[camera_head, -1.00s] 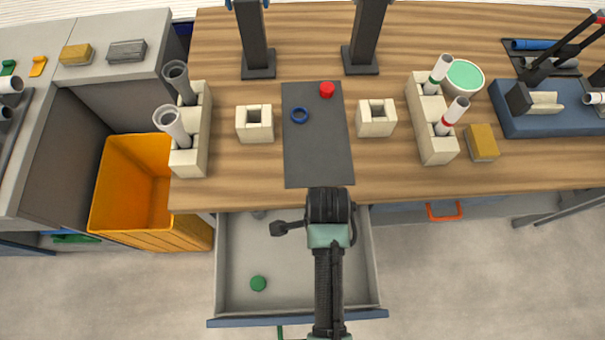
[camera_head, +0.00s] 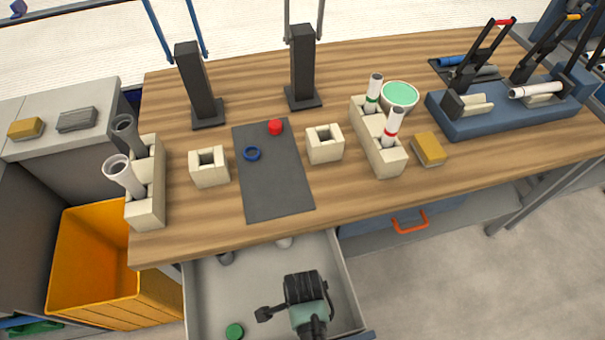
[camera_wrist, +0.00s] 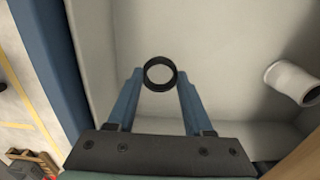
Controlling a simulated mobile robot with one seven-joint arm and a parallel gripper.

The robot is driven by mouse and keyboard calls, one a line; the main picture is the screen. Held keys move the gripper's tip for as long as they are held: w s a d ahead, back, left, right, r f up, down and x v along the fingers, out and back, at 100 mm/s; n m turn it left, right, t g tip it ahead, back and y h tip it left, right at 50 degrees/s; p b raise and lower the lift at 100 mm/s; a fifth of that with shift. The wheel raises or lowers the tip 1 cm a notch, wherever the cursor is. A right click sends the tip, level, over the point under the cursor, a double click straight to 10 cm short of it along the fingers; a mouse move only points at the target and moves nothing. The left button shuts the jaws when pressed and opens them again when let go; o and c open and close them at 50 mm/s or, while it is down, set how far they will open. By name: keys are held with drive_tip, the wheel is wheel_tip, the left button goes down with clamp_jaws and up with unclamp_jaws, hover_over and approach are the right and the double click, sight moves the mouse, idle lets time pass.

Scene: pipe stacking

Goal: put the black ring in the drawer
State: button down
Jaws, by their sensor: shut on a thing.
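The black ring (camera_wrist: 160,73) is between the two blue fingertips of my gripper (camera_wrist: 160,78) in the wrist view, and the gripper is shut on it. The open drawer (camera_head: 205,285) is a grey tray below the table's front edge. My gripper also shows in the head view (camera_head: 268,315), over the drawer's inside. The ring cannot be made out in the head view. In the wrist view the drawer's pale floor (camera_wrist: 215,50) lies beyond the ring; the gap between them is hard to judge.
A white fitting (camera_wrist: 291,82) is at the right in the wrist view. An orange bin (camera_head: 95,265) stands left of the drawer. A blue ring (camera_head: 252,154) lies on the dark mat (camera_head: 275,190).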

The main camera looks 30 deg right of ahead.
drive_tip(key=shift+f+b, duration=0.3)
drive_tip(key=shift+f, duration=1.55)
drive_tip(key=shift+f, duration=0.1)
drive_tip(key=shift+f, duration=0.1)
drive_tip(key=shift+c, duration=1.5)
unclamp_jaws()
